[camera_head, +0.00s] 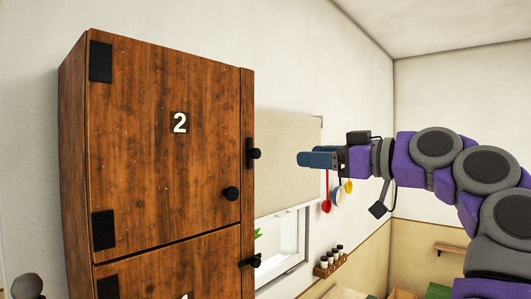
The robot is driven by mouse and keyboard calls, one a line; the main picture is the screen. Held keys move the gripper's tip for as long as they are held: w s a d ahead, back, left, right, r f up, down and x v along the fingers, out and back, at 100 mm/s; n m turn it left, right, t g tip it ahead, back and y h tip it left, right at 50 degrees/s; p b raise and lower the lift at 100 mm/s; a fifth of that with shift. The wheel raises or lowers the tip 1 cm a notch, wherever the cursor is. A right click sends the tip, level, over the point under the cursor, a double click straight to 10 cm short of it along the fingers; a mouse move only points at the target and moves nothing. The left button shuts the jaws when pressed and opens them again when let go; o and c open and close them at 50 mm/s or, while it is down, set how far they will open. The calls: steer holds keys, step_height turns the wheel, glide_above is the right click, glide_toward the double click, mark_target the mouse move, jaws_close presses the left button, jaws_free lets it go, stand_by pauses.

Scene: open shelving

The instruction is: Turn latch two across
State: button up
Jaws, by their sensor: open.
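A tall wooden cabinet (150,150) stands at the left, with its upper door marked by a white number 2 (180,122). The latch of door two (253,153) is a black piece at the door's right edge, upright. A round black knob (231,194) sits lower on the same door, which is closed. My gripper (303,159) is to the right of the latch, apart from it and at about the same height in the picture. It points left and holds nothing visible. The gap between its fingers is hard to see from this side.
A lower door with its own black latch (250,261), lying sideways, is below. Behind are a window (283,245) with a blind (288,150), hanging utensils (337,197) and a small rack of jars (328,262). Clear space shows between my gripper and the cabinet.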

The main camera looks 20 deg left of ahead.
mark_target(258, 153)
steer(key=p+x, duration=0.4)
steer(key=x, duration=0.9)
steer(key=shift+w+a, duration=0.15)
steer(key=shift+a, duration=0.2)
jaws_close()
